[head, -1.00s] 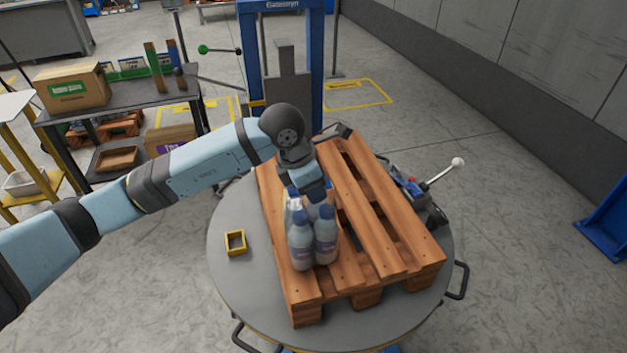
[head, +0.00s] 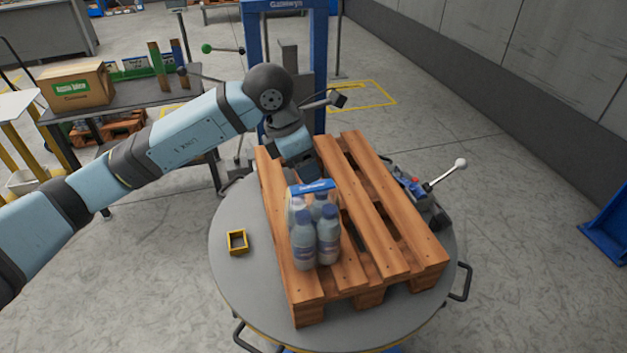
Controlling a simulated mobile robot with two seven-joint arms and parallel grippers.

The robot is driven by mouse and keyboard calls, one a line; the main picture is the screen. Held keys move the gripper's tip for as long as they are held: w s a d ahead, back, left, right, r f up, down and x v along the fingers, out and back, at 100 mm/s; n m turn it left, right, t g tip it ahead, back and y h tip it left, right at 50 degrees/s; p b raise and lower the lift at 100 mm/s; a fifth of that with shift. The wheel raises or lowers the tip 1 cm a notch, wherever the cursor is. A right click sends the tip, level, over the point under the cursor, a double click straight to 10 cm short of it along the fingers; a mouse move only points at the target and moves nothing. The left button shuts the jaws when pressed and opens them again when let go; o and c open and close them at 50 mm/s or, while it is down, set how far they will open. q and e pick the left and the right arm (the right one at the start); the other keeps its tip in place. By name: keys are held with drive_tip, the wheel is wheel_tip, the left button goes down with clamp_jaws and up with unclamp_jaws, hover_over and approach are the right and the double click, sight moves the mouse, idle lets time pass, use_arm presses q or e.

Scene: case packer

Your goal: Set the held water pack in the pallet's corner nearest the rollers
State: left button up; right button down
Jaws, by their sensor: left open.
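The water pack (head: 316,240), several clear bottles with blue caps and a blue top label, stands upright on the wooden pallet (head: 385,233). It sits by the pallet's left edge, towards the front end. My left gripper (head: 310,176) is open and empty, just above and behind the pack's top label. Its fingertips are small and partly hidden by the wrist, so the exact gap to the label is hard to tell. No rollers can be made out. My right gripper is not in view.
The pallet rests on a round grey turntable (head: 245,285) with side handles. A small yellow square frame (head: 237,242) lies left of the pallet. A device with a white-knobbed lever (head: 443,174) stands at the right. The pallet's right side is bare.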

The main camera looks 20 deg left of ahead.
use_arm(q)
drive_tip(key=v, duration=0.5)
idle(0.3)
